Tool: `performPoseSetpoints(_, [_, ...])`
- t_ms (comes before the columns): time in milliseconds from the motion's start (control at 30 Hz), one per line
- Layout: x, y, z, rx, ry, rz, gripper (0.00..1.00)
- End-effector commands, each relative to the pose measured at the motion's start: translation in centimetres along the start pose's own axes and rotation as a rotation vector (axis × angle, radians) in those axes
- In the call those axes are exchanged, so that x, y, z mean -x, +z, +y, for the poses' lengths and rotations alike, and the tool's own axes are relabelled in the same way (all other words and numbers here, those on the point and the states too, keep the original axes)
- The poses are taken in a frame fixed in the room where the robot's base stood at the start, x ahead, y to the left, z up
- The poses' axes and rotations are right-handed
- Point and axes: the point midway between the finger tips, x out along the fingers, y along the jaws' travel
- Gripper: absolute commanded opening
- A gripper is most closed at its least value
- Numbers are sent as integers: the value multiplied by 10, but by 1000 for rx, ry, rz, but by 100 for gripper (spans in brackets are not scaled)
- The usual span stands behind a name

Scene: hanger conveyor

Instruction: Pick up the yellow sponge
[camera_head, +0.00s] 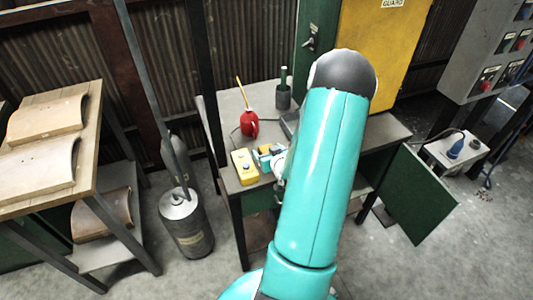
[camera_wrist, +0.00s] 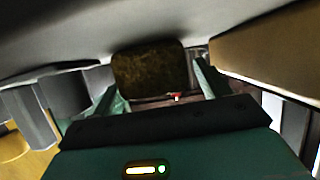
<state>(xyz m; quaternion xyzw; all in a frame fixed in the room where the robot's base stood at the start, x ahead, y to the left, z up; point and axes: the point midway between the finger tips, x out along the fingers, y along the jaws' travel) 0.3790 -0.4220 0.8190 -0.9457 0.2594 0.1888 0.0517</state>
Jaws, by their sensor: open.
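The yellow sponge (camera_wrist: 150,68) looks dark olive-brown in the wrist view and sits against the grey tabletop, between the two finger tips. In the head view a small yellow patch beside my gripper (camera_head: 268,158) seems to be the sponge (camera_head: 268,149), mostly hidden by the gripper. In the wrist view my gripper (camera_wrist: 157,88) is open, with one finger on each side of the sponge. I cannot tell whether either finger touches it.
A yellow box with a button (camera_head: 244,166) stands close left of my gripper. A red oil can (camera_head: 249,124) and a dark cup (camera_head: 283,98) stand farther back on the table (camera_head: 229,105). My arm hides the table's middle.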

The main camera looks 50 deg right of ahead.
Motion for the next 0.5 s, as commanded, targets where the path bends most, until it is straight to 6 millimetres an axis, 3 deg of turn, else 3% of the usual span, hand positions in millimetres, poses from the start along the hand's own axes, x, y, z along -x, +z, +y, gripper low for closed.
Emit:
performPoseSetpoints(233, [2,1,1,0,1,0,75])
performPoseSetpoints(500, [2,1,0,0,1,0,28])
